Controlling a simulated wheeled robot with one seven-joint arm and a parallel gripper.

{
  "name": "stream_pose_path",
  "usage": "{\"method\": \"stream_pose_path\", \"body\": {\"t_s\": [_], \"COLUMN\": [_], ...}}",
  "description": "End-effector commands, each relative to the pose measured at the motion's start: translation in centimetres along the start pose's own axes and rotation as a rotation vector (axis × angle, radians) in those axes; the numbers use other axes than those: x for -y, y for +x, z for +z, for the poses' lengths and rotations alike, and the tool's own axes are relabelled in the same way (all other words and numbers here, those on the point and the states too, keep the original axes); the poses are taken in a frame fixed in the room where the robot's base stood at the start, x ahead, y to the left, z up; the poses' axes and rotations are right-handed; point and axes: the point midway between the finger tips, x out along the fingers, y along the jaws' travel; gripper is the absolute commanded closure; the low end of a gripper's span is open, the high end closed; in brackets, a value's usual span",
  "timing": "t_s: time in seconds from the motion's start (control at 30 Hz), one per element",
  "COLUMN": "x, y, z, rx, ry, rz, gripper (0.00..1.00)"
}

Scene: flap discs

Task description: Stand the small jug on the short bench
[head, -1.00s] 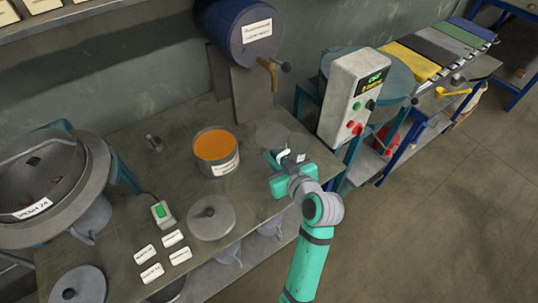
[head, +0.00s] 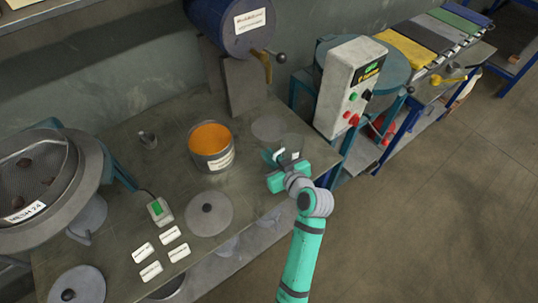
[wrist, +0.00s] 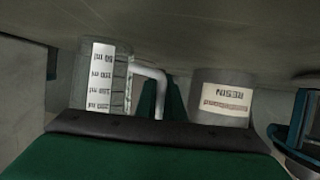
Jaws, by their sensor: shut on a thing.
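The small jug (wrist: 108,82) is a grey cylinder with a white ml scale and a white bent handle, in the wrist view. My gripper (wrist: 168,100) is shut on its handle. In the head view my gripper (head: 280,165) is over the right front edge of the grey workbench (head: 110,205), and the jug is small and partly hidden there. I cannot tell whether the jug's base touches the bench. I cannot tell for certain which surface is the short bench; a lower blue-legged bench (head: 447,87) runs off at the back right.
A resin pail (head: 223,163) with orange contents stands left of my gripper; its label also shows in the wrist view (wrist: 222,98). A blue drum (head: 235,30) is behind, a control box (head: 350,85) to the right. A sieve machine (head: 40,190) is at left. The right floor is clear.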

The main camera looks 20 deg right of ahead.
Motion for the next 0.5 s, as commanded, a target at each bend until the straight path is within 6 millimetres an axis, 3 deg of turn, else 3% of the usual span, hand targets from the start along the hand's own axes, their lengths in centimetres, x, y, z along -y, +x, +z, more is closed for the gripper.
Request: {"method": "stream_pose_path", "body": {"t_s": [0.07, 0.1, 0.17, 0.5], "x": [-0.01, -0.02, -0.03, -0.05], "y": [0.06, 0.07, 0.06, -0.02], "z": [0.21, 0.22, 0.2, 0.01], "rx": [0.0, 0.0, 0.0, 0.0], "ry": [0.001, 0.001, 0.001, 0.0], "rz": [0.0, 0.0, 0.0, 0.001], "gripper": [1.0, 0.87, 0.73, 0.73]}}
